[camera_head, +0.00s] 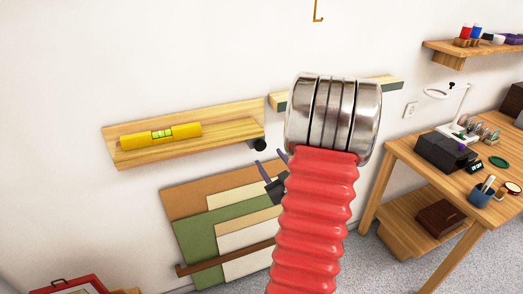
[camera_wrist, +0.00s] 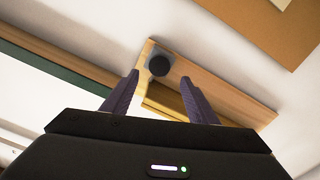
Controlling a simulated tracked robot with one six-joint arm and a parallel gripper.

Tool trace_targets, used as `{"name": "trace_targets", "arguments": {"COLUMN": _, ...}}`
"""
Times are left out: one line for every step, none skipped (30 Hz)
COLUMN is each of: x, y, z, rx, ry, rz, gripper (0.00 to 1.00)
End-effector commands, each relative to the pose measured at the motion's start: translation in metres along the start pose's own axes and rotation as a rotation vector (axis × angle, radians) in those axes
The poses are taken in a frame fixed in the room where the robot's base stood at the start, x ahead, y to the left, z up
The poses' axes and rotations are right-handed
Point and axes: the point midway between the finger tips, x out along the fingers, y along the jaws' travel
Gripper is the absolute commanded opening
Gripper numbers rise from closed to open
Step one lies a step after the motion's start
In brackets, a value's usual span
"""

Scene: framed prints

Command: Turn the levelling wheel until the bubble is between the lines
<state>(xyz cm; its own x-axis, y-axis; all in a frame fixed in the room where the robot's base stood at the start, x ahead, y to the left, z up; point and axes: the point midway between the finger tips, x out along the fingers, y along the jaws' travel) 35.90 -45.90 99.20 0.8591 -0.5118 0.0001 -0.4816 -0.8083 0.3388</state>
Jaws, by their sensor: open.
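The yellow spirit level (camera_head: 185,133) lies along a wooden shelf (camera_head: 225,122) on the wall, slightly tilted in the picture. Its greenish vial (camera_head: 162,133) is too small to tell where the bubble sits between the lines. The levelling wheel, a dark round knob (camera_head: 257,145), is at the shelf's right end. In the wrist view the wheel (camera_wrist: 158,65) shows between and beyond my fingertips. My gripper (camera_head: 272,162) is open, with purple fingers, just below and right of the wheel, apart from it. The gripper's open fingers also show in the wrist view (camera_wrist: 159,77).
A second narrow shelf (camera_head: 390,85) is on the wall to the right, partly behind my arm. Boards (camera_head: 195,230) lean against the wall below. A wooden workbench (camera_head: 400,155) with tools and a lamp stands at the right. A red frame (camera_head: 75,284) is at the lower left.

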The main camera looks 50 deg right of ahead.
Motion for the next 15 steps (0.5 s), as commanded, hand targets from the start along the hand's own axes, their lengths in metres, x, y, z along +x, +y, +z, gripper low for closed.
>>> {"name": "trace_targets", "arguments": {"x": 0.009, "y": -0.001, "z": 0.000, "rx": -0.001, "ry": 0.001, "rz": -0.003, "gripper": 0.53}}
{"name": "trace_targets", "arguments": {"x": 0.013, "y": -0.001, "z": 0.000, "rx": 0.000, "ry": 0.001, "rz": -0.003, "gripper": 0.53}}
{"name": "trace_targets", "arguments": {"x": 0.019, "y": -0.001, "z": 0.000, "rx": 0.000, "ry": 0.002, "rz": -0.002, "gripper": 0.53}}
{"name": "trace_targets", "arguments": {"x": 0.024, "y": -0.001, "z": 0.000, "rx": 0.000, "ry": 0.002, "rz": -0.003, "gripper": 0.53}}
{"name": "trace_targets", "arguments": {"x": 0.029, "y": -0.001, "z": 0.000, "rx": 0.000, "ry": 0.001, "rz": -0.003, "gripper": 0.53}}
{"name": "trace_targets", "arguments": {"x": 0.035, "y": -0.001, "z": 0.000, "rx": 0.000, "ry": 0.001, "rz": -0.002, "gripper": 0.53}}
{"name": "trace_targets", "arguments": {"x": 0.040, "y": -0.001, "z": 0.000, "rx": 0.000, "ry": 0.001, "rz": -0.002, "gripper": 0.53}}
{"name": "trace_targets", "arguments": {"x": 0.044, "y": -0.001, "z": 0.000, "rx": 0.000, "ry": 0.002, "rz": -0.002, "gripper": 0.53}}
{"name": "trace_targets", "arguments": {"x": 0.050, "y": -0.001, "z": 0.000, "rx": 0.000, "ry": 0.001, "rz": -0.003, "gripper": 0.53}}
{"name": "trace_targets", "arguments": {"x": 0.054, "y": -0.001, "z": 0.000, "rx": 0.000, "ry": 0.000, "rz": -0.003, "gripper": 0.53}}
{"name": "trace_targets", "arguments": {"x": 0.058, "y": -0.001, "z": 0.000, "rx": 0.000, "ry": 0.000, "rz": -0.002, "gripper": 0.53}}
{"name": "trace_targets", "arguments": {"x": 0.063, "y": -0.001, "z": 0.000, "rx": -0.001, "ry": 0.001, "rz": -0.002, "gripper": 0.53}}
{"name": "trace_targets", "arguments": {"x": 0.066, "y": -0.001, "z": 0.000, "rx": -0.001, "ry": 0.001, "rz": -0.002, "gripper": 0.53}}
{"name": "trace_targets", "arguments": {"x": 0.069, "y": -0.001, "z": 0.000, "rx": 0.000, "ry": 0.001, "rz": -0.001, "gripper": 0.53}}
{"name": "trace_targets", "arguments": {"x": 0.072, "y": 0.000, "z": 0.000, "rx": -0.001, "ry": 0.001, "rz": -0.001, "gripper": 0.53}}
